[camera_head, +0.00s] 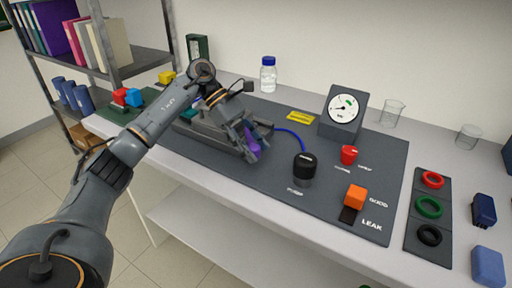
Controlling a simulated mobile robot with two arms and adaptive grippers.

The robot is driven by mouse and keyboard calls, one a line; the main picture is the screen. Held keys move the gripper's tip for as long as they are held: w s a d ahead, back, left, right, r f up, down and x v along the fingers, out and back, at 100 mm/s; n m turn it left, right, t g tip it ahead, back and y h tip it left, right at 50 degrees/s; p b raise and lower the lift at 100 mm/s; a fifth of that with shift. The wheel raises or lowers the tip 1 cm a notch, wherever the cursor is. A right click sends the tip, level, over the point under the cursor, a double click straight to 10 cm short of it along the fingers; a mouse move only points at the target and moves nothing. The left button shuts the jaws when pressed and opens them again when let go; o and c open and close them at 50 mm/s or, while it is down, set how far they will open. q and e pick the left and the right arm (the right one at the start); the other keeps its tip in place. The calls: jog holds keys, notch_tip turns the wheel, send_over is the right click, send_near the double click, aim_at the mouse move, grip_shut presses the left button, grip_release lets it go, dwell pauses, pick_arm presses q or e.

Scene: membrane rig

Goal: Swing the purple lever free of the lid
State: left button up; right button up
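The purple lever (251,140) shows as a small purple patch at the right end of the grey rig (207,134), in the middle of the head view. My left gripper (248,152) is over that end, pointing down, with its dark fingers right around or against the lever. The fingers and wrist hide most of the lever and much of the lid. I cannot tell whether the fingers are closed on the lever or just beside it. My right gripper is out of view.
On the dark mat (345,244) stand a gauge (343,112), a black knob (304,164), a red knob (348,155) and an orange block (355,197). A blue tube (290,136) runs right of the rig. A bottle (268,75) stands behind; rings (429,207) lie at right.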

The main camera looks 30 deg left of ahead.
pick_arm(q)
jog(key=v, duration=1.2)
